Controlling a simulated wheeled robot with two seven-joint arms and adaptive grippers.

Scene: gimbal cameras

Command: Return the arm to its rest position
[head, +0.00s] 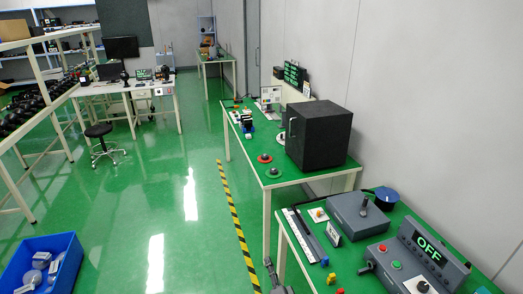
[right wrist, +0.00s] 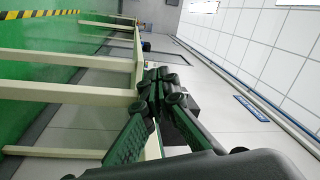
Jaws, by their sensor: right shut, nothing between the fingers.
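My right gripper (head: 269,264) shows at the bottom edge of the head view, beside the front left leg of the near green bench (head: 296,238). Only its front part is in view there; the rest of the arm is cut off. In the right wrist view the right gripper (right wrist: 164,84) has its dark fingers together at the tips, with nothing between them. Behind it are pale bench legs and frame bars. My left gripper is not in view.
The near bench holds a grey box with a lever (head: 363,213) and a panel reading OFF (head: 426,246). A black cabinet (head: 319,135) stands on the bench behind. A blue bin (head: 68,250) sits at lower left. The green floor between is clear, with a striped line (head: 236,222).

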